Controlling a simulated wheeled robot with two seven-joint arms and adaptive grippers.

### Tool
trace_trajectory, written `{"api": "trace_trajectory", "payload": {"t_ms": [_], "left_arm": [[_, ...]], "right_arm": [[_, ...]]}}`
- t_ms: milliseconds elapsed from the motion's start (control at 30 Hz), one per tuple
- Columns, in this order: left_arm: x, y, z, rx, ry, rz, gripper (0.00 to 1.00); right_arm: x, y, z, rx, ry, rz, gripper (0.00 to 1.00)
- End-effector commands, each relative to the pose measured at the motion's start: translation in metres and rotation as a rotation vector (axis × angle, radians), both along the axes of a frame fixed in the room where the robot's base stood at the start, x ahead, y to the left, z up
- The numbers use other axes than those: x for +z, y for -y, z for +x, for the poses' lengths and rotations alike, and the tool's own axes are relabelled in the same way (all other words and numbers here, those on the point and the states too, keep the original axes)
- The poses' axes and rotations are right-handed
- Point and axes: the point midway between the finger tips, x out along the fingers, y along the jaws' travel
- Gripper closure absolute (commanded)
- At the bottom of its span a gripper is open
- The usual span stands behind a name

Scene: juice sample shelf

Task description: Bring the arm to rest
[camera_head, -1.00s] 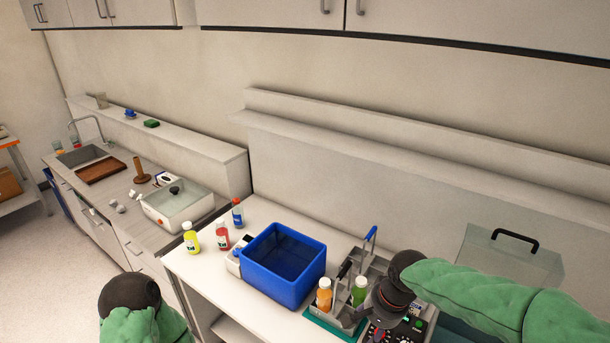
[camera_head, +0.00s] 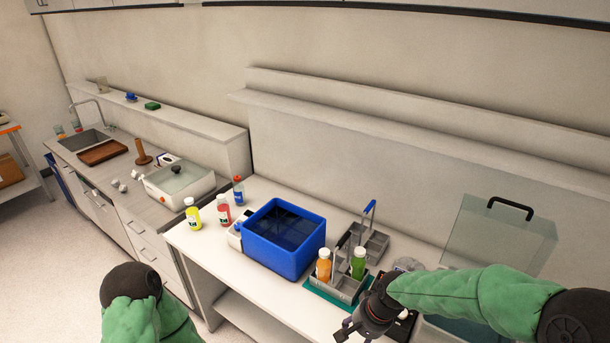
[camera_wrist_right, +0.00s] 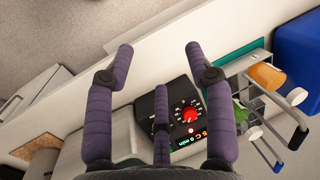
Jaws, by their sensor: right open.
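My right arm reaches in from the right in the head view, with its gripper (camera_head: 352,330) low at the table's front edge. In the right wrist view the gripper (camera_wrist_right: 159,50) is open and empty, its purple fingers spread wide over the table edge and floor. A black device with a red dial (camera_wrist_right: 187,113) lies below the fingers. My left arm shows at the lower left as a green sleeve and dark joint. Its gripper is out of view.
A grey carrier (camera_head: 351,287) holds orange and green bottles close to my right gripper. A blue bin (camera_head: 284,262) stands left of it. Yellow (camera_head: 193,214), red (camera_head: 224,210) and blue-red (camera_head: 239,190) bottles stand further left. A clear-lidded box (camera_head: 500,236) is behind my right forearm.

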Motion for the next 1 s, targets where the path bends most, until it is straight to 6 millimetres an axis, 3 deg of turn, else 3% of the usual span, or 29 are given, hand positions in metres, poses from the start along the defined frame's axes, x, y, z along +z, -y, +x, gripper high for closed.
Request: {"api": "trace_trajectory", "payload": {"t_ms": [33,200,367,600,800,1000], "left_arm": [[-0.013,0.000,0.000,0.000,0.001,0.000,0.00],[-0.044,0.000,0.001,0.000,0.001,0.000,0.00],[-0.072,0.000,0.000,0.000,0.001,0.000,0.00],[-0.113,0.000,0.000,0.000,0.001,0.000,0.00],[-0.139,0.000,0.000,0.000,0.001,0.000,0.00],[-0.147,0.000,0.001,0.000,0.001,0.000,0.00]], "right_arm": [[-0.030,-0.003,-0.005,0.016,-0.012,0.008,0.46],[-0.117,-0.013,-0.020,0.079,-0.012,0.046,0.46],[-0.195,-0.021,-0.043,0.130,-0.006,0.074,0.46],[-0.300,-0.028,-0.090,0.192,0.008,0.094,0.46],[-0.360,-0.031,-0.127,0.233,0.019,0.089,0.46],[-0.380,-0.032,-0.143,0.252,0.028,0.082,0.46]]}}
